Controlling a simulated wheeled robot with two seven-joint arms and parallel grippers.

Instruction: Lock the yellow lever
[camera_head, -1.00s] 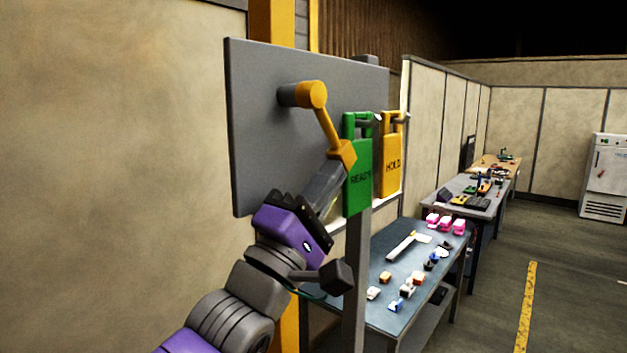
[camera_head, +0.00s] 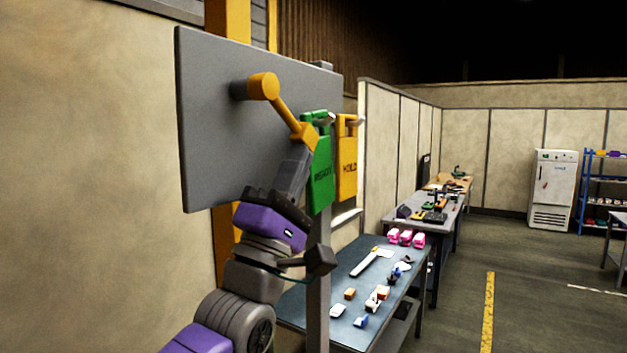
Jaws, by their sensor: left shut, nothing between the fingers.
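The yellow lever (camera_head: 281,113) is mounted on a grey upright panel (camera_head: 205,130) by a round pivot at its upper left. Its arm slants down to the right and ends in a block-like handle. My left gripper (camera_head: 298,158) comes up from below, with its fingertips at the underside of the handle. Its fingers are shut with nothing between them; whether they touch the handle I cannot tell. My right gripper is not in view.
A green READY tag (camera_head: 320,175) and a yellow HOLD tag (camera_head: 347,165) hang on pegs right of the lever, close to my gripper. A blue-topped table (camera_head: 335,270) with small parts stands below. A white cabinet (camera_head: 553,185) stands at the back right; the floor before it is clear.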

